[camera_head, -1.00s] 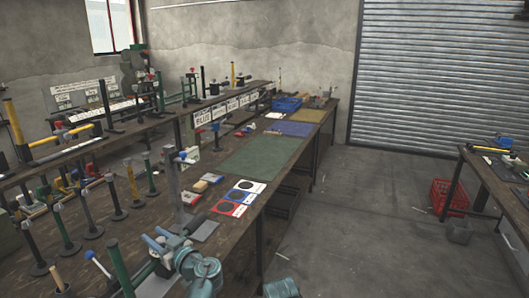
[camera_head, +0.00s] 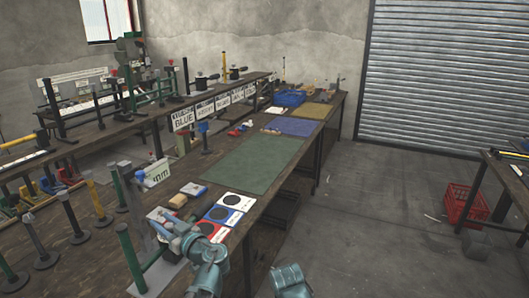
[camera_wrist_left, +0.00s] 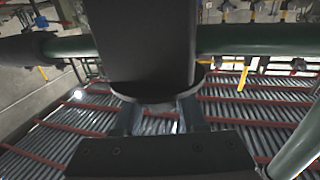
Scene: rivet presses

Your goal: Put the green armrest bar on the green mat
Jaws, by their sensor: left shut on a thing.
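The green mat (camera_head: 255,165) lies flat and bare on the long bench, beyond the colour cards. My left gripper (camera_head: 184,234) is at the near end of the bench, short of the mat. In the left wrist view my left gripper (camera_wrist_left: 158,117) is shut on a wide dark piece, and a dark green tube (camera_wrist_left: 255,40) shows on both sides of it. I take this to be the green armrest bar; its join with the dark piece is hidden. In the head view a green bar (camera_head: 155,259) slants beside the gripper. My right gripper is out of view.
Colour cards (camera_head: 220,213) and small blocks lie before the mat. A blue mat (camera_head: 292,126) and a yellow mat (camera_head: 311,110) lie beyond it. A raised shelf (camera_head: 140,122) runs along the left.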

